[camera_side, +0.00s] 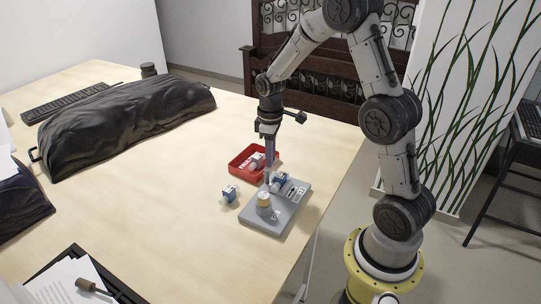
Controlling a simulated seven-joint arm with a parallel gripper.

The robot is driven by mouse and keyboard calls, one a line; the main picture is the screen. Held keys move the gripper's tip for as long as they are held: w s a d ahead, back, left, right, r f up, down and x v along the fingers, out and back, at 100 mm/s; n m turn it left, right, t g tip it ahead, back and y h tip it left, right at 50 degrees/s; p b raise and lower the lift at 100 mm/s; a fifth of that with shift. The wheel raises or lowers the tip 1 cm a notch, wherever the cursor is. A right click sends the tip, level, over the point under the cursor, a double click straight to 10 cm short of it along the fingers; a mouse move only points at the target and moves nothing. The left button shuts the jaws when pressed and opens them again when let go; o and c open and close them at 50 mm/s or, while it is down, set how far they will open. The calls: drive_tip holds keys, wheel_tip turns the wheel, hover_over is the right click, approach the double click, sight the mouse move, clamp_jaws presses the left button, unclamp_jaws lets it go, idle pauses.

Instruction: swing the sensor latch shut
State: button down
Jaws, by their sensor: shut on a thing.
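A grey base plate (286,212) lies on the wooden table near its right edge. A blue and white sensor block (279,181) sits at the back of the plate, and a round part with a tan top (264,203) stands at its front left. My gripper (268,182) points straight down at the back left of the plate, beside the sensor block. Its fingers are shut on a small part there, which looks to be the sensor latch. The fingers mostly hide it, and its angle cannot be told.
A red tray (235,166) with a small block in it stands just behind the plate. Another blue and white block (229,193) lies left of the plate. The table's middle is clear.

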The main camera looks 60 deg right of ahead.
drive_tip(key=m, duration=0.4)
drive_tip(key=shift+s, duration=0.3)
drive_tip(key=m, duration=0.4)
drive_tip(key=shift+s+a, duration=0.3)
drive_tip(key=shift+s, duration=0.05)
drive_tip(key=m, duration=0.5)
drive_tip(key=shift+s+a+r, duration=0.1)
drive_tip(key=shift+s+a, duration=0.1)
drive_tip(key=shift+a, duration=0.1)
drive_tip(key=shift+a+m, duration=0.2)
drive_tip(key=shift+m, duration=0.9)
drive_tip(key=shift+a+m, duration=0.15)
drive_tip(key=shift+m, duration=0.95)
drive_tip(key=c, duration=0.8)
unclamp_jaws()
drive_tip(key=shift+s, duration=0.1)
drive_tip(key=shift+o, duration=0.2)
